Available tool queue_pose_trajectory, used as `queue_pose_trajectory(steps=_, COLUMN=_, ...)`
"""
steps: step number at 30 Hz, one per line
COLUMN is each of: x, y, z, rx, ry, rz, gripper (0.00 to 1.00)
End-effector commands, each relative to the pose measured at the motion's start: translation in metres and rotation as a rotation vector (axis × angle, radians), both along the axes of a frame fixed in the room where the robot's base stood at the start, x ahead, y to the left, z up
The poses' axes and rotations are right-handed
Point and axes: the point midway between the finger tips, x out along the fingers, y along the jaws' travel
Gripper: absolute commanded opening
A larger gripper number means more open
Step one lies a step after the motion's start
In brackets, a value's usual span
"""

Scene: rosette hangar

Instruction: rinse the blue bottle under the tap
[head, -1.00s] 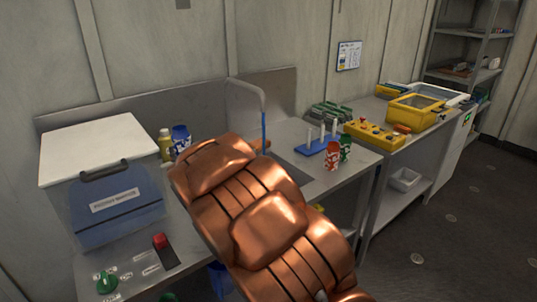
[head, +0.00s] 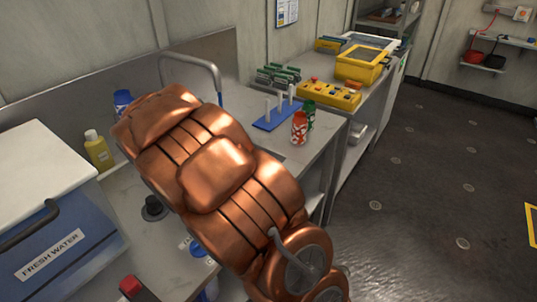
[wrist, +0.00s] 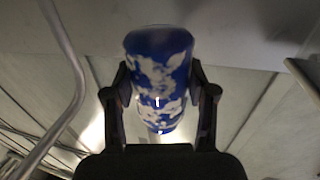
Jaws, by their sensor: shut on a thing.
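The blue bottle (wrist: 158,50), with white blotches, is between the two black fingers of my gripper (wrist: 159,84) in the wrist view. My gripper is shut on it. In the head view only a small part of the blue bottle (head: 122,98) shows past the end of my copper arm, which hides my gripper. The tap (head: 190,60), a bent metal pipe, rises behind my arm, to the right of the bottle. Its pipe also runs down the left of the wrist view (wrist: 62,80), apart from the bottle. No water is visible.
A yellow bottle (head: 98,150) and a fresh water box (head: 55,240) stand on the left. A blue peg rack (head: 277,115), a red bottle (head: 299,127) and a green bottle (head: 309,112) stand right of the tap. Open floor (head: 420,190) lies to the right.

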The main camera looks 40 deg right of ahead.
Motion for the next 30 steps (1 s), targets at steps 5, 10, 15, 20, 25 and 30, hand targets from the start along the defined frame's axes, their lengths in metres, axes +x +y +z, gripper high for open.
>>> queue_pose_trajectory(steps=5, x=-0.002, y=-0.04, z=-0.005, rx=0.0, ry=-0.003, rz=0.033, gripper=0.26)
queue_pose_trajectory(steps=10, x=-0.013, y=-0.083, z=-0.011, rx=-0.001, ry=-0.003, rz=0.086, gripper=0.26)
queue_pose_trajectory(steps=15, x=-0.033, y=-0.121, z=-0.018, rx=-0.001, ry=-0.001, rz=0.143, gripper=0.26)
queue_pose_trajectory(steps=20, x=-0.059, y=-0.152, z=-0.026, rx=-0.001, ry=-0.002, rz=0.201, gripper=0.26)
queue_pose_trajectory(steps=25, x=-0.093, y=-0.18, z=-0.037, rx=0.0, ry=-0.003, rz=0.264, gripper=0.26)
queue_pose_trajectory(steps=30, x=-0.132, y=-0.202, z=-0.048, rx=0.0, ry=-0.004, rz=0.325, gripper=0.26)
